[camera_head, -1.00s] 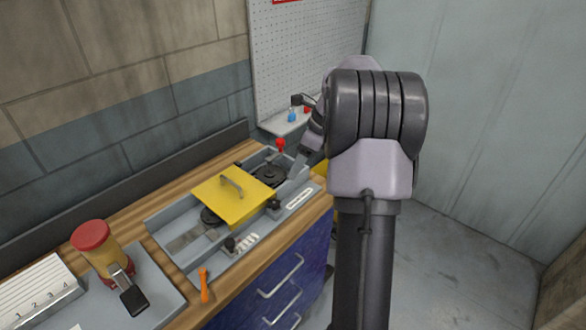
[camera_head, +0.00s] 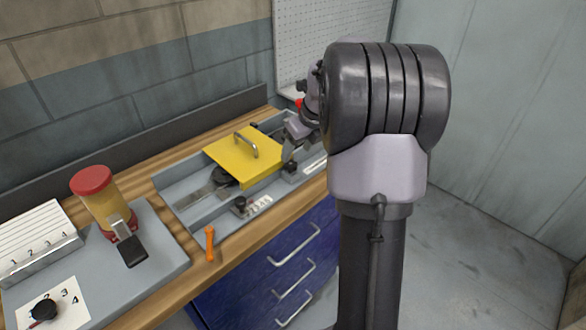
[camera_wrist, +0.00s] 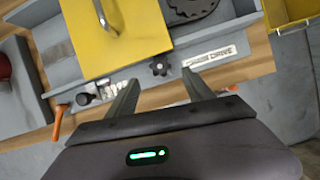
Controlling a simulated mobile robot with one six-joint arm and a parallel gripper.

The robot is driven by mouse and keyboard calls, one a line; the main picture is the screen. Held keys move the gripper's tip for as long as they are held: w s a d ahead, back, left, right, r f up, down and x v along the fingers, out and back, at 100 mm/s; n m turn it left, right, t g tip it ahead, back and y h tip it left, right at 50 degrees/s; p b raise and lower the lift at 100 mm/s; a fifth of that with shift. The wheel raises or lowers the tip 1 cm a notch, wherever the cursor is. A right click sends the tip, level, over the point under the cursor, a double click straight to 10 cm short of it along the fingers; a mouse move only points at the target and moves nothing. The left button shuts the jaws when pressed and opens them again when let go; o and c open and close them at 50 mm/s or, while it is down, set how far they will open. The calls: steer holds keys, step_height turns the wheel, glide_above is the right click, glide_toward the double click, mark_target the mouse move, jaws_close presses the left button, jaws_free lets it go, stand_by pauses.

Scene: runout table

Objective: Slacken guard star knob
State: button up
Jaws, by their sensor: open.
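The yellow guard plate (camera_head: 245,158) with its arched handle lies over the grey runout channel. It also shows in the wrist view (camera_wrist: 125,35). A black star knob (camera_wrist: 160,68) sits on the channel's front rail beside the guard, and also shows in the head view (camera_head: 290,168). My gripper (camera_wrist: 162,80) is open and empty. In the wrist view its fingertips lie on either side of the knob, with the knob just beyond them; contact is not visible. In the head view my arm partly covers the gripper.
A second black knob (camera_head: 239,203) is on the front rail, left of the guard. A red-capped yellow container (camera_head: 101,200) stands on the left. A yellow bin (camera_wrist: 292,12) shows at the wrist view's upper right.

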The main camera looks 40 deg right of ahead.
mark_target(291, 164)
steer(key=b+x, duration=0.1)
steer(key=x, duration=0.5)
steer(key=shift+f+b, duration=0.1)
steer(key=shift+b, duration=0.2)
steer(key=shift+c, duration=0.4)
jaws_close()
steer(key=shift+r+n+y+p, duration=0.3)
steer(key=shift+n+p, duration=0.4)
steer(key=shift+p, duration=0.4)
steer(key=shift+d+n+y+p, duration=0.15)
steer(key=shift+n+y+p, duration=0.15)
steer(key=shift+n+p, duration=0.9)
steer(key=shift+p, duration=0.2)
steer(key=shift+f+n+y, duration=0.25)
steer(key=shift+n+y, duration=0.15)
steer(key=shift+n, duration=0.1)
steer(key=shift+o, duration=0.4)
jaws_free()
steer(key=shift+g, duration=0.3)
